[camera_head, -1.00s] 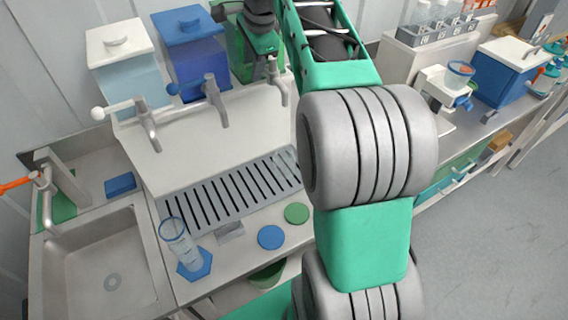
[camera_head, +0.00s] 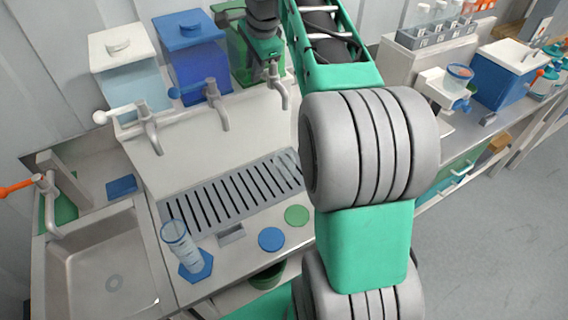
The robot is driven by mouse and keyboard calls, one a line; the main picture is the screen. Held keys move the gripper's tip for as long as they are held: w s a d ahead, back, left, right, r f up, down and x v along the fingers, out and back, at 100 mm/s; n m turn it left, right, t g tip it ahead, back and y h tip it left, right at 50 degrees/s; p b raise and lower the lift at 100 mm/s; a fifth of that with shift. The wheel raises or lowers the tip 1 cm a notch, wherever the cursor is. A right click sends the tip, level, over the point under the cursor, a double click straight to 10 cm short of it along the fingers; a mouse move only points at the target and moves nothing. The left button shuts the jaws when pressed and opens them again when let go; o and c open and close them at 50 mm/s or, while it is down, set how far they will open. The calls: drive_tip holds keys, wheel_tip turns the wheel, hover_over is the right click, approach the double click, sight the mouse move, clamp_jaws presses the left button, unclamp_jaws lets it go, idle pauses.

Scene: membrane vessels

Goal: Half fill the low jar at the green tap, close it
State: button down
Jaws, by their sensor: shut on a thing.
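The green tank (camera_head: 240,62) stands at the back, right of the white and blue tanks. Its grey tap (camera_head: 279,92) hangs over the drip grate. My gripper (camera_head: 270,66) is at the top of this tap, shut, apparently on its lever; the lever itself is hidden behind the fingers. A clear, low vessel (camera_head: 288,162), seemingly the low jar, stands on the grate below the tap, partly hidden by my arm. Its fill level cannot be made out. A blue disc (camera_head: 271,239) and a green disc (camera_head: 297,215) lie flat on the counter in front, possibly lids.
A tall clear cylinder with a blue foot (camera_head: 180,243) stands at the counter's front left. The white tap (camera_head: 149,128) and blue tap (camera_head: 215,103) are left of the green one. A sink (camera_head: 105,262) is at far left. My arm hides the counter's right part.

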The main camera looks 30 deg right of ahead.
drive_tip(key=shift+s+d+n+g+y+p, duration=0.25)
drive_tip(key=shift+s+n+y+p, duration=0.3)
drive_tip(key=shift+n+p, duration=0.6)
drive_tip(key=shift+s+d+n+g+y+p, duration=0.25)
drive_tip(key=shift+s+n+y+p, duration=0.3)
drive_tip(key=shift+n, duration=1.1)
drive_tip(key=shift+s+d+n+g+y+p, duration=0.3)
drive_tip(key=shift+s+n+p, duration=0.5)
drive_tip(key=shift+n, duration=0.6)
drive_tip(key=shift+w, duration=0.15)
idle(3.7)
